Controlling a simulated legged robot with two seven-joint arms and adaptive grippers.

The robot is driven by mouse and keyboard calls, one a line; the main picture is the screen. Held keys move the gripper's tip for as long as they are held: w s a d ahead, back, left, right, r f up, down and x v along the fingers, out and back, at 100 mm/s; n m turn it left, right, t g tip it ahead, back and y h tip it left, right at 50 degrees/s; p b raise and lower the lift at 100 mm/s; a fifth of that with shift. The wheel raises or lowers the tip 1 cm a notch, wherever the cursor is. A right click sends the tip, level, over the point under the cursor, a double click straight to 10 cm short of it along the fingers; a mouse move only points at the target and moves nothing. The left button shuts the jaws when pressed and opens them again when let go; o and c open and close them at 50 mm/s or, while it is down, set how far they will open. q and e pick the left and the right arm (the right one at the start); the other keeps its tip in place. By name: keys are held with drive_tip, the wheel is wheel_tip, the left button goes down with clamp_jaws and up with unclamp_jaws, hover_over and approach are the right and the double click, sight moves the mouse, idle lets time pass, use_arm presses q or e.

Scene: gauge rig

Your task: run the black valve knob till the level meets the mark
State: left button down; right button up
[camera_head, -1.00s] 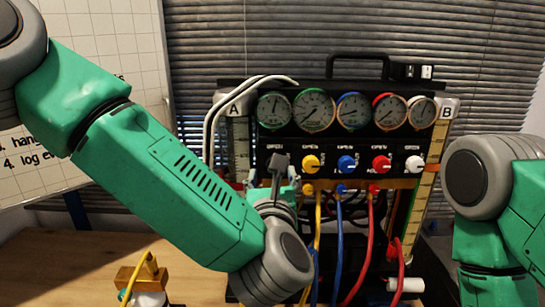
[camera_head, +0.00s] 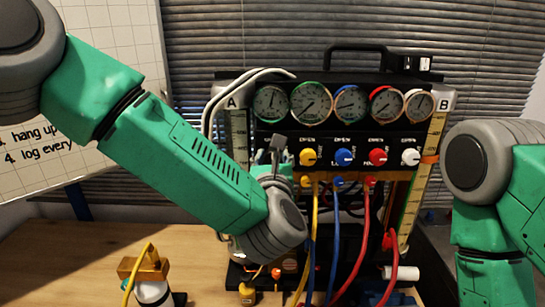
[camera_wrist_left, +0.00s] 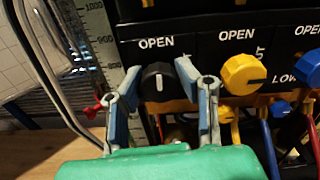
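The black valve knob (camera_wrist_left: 158,82) sits under an OPEN label at the left end of the knob row, its white pointer line facing the camera. My left gripper (camera_wrist_left: 158,84) has one finger on each side of it, with narrow gaps visible; I cannot tell whether either pad touches. In the head view my left wrist and gripper (camera_head: 272,165) cover the knob. Tube A's scale (camera_head: 238,130) stands left of the gauges and also shows in the wrist view (camera_wrist_left: 100,38); its liquid level is not clear. A red clip (camera_wrist_left: 91,111) is low beside it. My right gripper is out of view.
Yellow (camera_head: 308,157), blue (camera_head: 345,158), red (camera_head: 378,157) and white (camera_head: 410,157) knobs continue the row. Coloured hoses hang below. Scale B (camera_head: 433,135) carries an orange band. A yellow-topped fixture (camera_head: 150,268) stands on the wooden table, left of the rig.

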use_arm(q)
drive_tip(key=m+b, duration=0.2)
drive_tip(key=m, duration=0.2)
drive_tip(key=shift+f+b, duration=0.1)
drive_tip(key=shift+b, duration=0.25)
drive_tip(key=m+b, duration=0.1)
drive_tip(key=m, duration=0.1)
drive_tip(key=shift+m, duration=0.3)
drive_tip(key=m+b, duration=0.1)
drive_tip(key=m, duration=0.1)
drive_tip(key=shift+d+m, duration=0.1)
drive_tip(key=shift+m, duration=0.3)
drive_tip(key=m, duration=0.4)
drive_tip(key=shift+s+m, duration=0.1)
drive_tip(key=shift+m, duration=1.9)
drive_tip(key=shift+f, duration=0.15)
drive_tip(key=c, duration=1.3)
unclamp_jaws()
drive_tip(key=shift+o, duration=0.7)
drive_tip(key=shift+d, duration=0.1)
